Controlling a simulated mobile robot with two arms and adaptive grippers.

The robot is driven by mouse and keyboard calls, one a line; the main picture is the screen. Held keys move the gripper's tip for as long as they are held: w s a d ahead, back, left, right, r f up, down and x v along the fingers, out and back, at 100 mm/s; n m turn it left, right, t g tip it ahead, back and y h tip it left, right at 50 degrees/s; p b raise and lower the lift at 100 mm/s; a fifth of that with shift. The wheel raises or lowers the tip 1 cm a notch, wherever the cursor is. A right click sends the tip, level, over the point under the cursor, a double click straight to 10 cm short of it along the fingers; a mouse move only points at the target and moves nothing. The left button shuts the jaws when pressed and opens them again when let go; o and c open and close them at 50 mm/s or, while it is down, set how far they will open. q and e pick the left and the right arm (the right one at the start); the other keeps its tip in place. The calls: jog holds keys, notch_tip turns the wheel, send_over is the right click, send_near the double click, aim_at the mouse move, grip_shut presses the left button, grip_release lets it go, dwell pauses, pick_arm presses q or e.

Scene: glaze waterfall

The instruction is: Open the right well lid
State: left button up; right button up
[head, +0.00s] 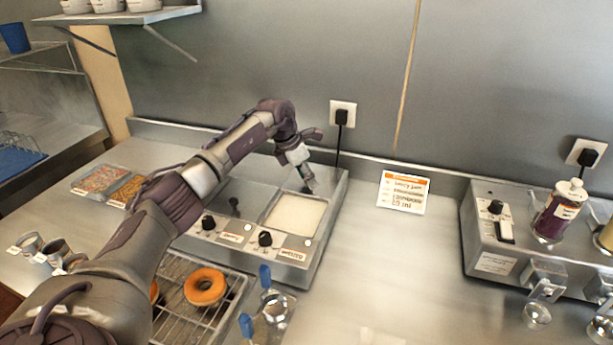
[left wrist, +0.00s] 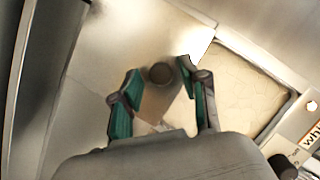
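The steel two-well warmer (head: 318,248) stands against the back wall. Its right well (head: 297,213) shows pale glaze, uncovered; the glaze also shows in the left wrist view (left wrist: 245,85). In that view a metal plate (left wrist: 110,35), seemingly the right well lid, lies behind the well with a dark round knob (left wrist: 160,73). My left gripper (head: 311,184) is at the warmer's back right. In its wrist view my left gripper (left wrist: 158,72) has its fingers apart on either side of the knob, with gaps visible. The left well's lid has an upright dark knob (head: 234,203). My right gripper is not visible.
A wire rack with orange-iced doughnuts (head: 205,287) and blue-handled tools (head: 265,276) sit in front of the warmer. Topping trays (head: 102,179) are to the left. A printed card (head: 403,192) and another appliance (head: 492,235) are to the right, with bare counter between.

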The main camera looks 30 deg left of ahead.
pick_arm(q)
jog(key=shift+r, duration=0.15)
jog(key=v, duration=1.1)
jog(key=shift+s+r, duration=0.15)
jog(key=shift+r, duration=0.15)
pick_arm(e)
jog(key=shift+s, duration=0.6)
pick_arm(q)
jog(key=shift+a, duration=0.1)
